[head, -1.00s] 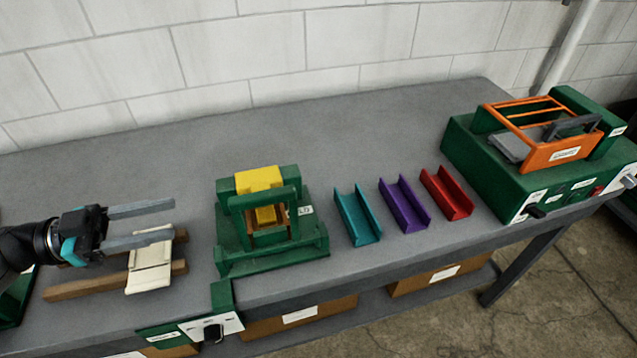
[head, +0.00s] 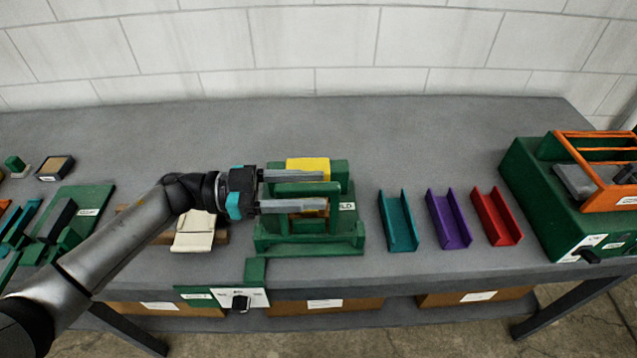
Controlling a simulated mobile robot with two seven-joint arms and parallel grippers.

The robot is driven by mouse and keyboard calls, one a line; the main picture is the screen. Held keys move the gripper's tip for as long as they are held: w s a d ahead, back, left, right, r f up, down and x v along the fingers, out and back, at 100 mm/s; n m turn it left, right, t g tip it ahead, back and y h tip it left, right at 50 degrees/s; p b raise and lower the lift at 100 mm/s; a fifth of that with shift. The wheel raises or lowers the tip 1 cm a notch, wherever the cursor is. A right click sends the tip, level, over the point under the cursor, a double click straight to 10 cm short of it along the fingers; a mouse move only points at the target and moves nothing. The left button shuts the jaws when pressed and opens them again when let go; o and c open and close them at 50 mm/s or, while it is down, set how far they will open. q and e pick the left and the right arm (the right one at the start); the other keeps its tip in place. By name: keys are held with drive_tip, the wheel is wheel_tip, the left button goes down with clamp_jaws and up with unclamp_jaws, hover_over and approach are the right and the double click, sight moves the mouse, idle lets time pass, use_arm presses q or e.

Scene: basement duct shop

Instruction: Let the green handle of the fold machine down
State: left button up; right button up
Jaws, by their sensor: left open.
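The fold machine (head: 335,243) is a green base with a yellow block (head: 308,164) at its back and a partly hidden label ending in "LD". Its green handle (head: 306,189) stands up as a frame with a crossbar. My left gripper (head: 326,191) reaches in from the left, open, its two grey fingers pointing right. In the picture, the crossbar shows between the fingers, one above and one below it; I cannot tell whether they touch it. The fingers hide parts of the handle and the yellow block. My right gripper is not in view.
Teal (head: 398,222), purple (head: 449,219) and red (head: 496,217) channels lie to the right. A green machine with an orange frame (head: 597,172) stands far right. A cream folded piece (head: 194,232) rests on wood strips under my left arm. The bench's back is clear.

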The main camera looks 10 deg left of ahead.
use_arm(q)
drive_tip(key=shift+x, duration=1)
clamp_jaws()
idle(0.8)
